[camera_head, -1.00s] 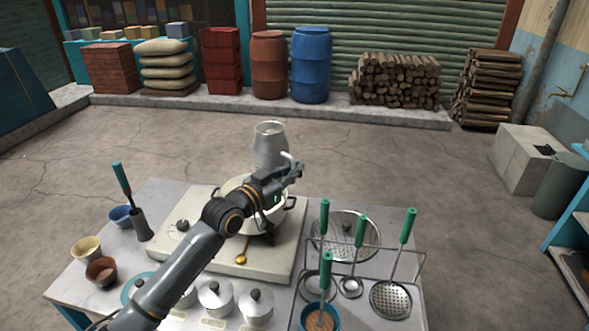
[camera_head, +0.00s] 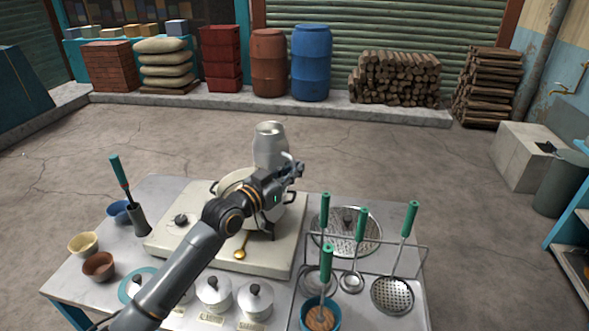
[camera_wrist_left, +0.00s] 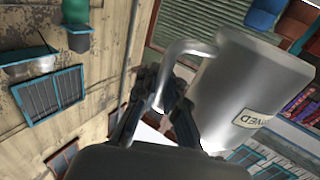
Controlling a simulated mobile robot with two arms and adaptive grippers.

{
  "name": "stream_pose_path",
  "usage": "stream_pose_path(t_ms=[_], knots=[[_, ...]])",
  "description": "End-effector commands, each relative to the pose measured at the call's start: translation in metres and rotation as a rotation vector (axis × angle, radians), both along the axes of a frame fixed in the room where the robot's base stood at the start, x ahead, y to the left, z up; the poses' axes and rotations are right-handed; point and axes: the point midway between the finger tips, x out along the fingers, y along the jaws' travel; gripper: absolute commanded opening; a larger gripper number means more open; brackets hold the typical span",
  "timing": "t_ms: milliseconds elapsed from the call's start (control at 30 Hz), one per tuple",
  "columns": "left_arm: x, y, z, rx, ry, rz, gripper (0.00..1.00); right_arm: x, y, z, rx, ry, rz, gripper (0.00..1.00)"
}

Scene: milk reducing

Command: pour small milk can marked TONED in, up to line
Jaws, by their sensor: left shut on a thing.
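My left gripper (camera_head: 291,172) is shut on the handle of a silver metal milk can (camera_head: 269,146), held above the far side of the pot. The can looks close to upright; no milk stream shows. In the left wrist view the can (camera_wrist_left: 245,85) fills the right side, with its handle between my fingers (camera_wrist_left: 160,105). The wide pale pot (camera_head: 231,186) sits on the stove (camera_head: 165,245), largely hidden by my arm. Its inside and any line cannot be seen. My right gripper is not in view.
Several lidded silver cans (camera_head: 214,291) stand at the table's front. A wire rack (camera_head: 385,243) with green-handled ladles and strainers is on the right. Bowls (camera_head: 98,266) and a green-handled tool in a dark holder (camera_head: 138,219) are on the left. The floor behind is clear.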

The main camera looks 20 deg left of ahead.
Motion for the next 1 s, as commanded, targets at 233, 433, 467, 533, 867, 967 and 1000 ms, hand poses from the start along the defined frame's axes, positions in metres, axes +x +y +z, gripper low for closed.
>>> stream_pose_path(t_ms=[233,433,467,533,867,967,1000], knots=[[0.000,-0.001,0.007,-0.021,-0.003,0.001,0.00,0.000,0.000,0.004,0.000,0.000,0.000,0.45],[-0.001,-0.003,0.010,-0.045,0.004,0.001,0.00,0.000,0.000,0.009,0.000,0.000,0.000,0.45],[-0.001,-0.003,0.010,-0.049,0.005,0.001,0.00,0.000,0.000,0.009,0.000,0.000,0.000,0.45],[-0.001,-0.004,0.011,-0.058,0.006,0.001,0.00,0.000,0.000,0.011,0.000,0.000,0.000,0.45],[-0.002,-0.006,0.016,-0.097,0.017,0.001,0.00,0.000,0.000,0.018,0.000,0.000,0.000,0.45],[-0.002,-0.008,0.018,-0.109,0.021,0.001,0.00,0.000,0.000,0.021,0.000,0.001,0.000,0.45],[-0.002,-0.008,0.018,-0.114,0.022,0.001,0.00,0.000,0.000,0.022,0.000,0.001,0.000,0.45]])
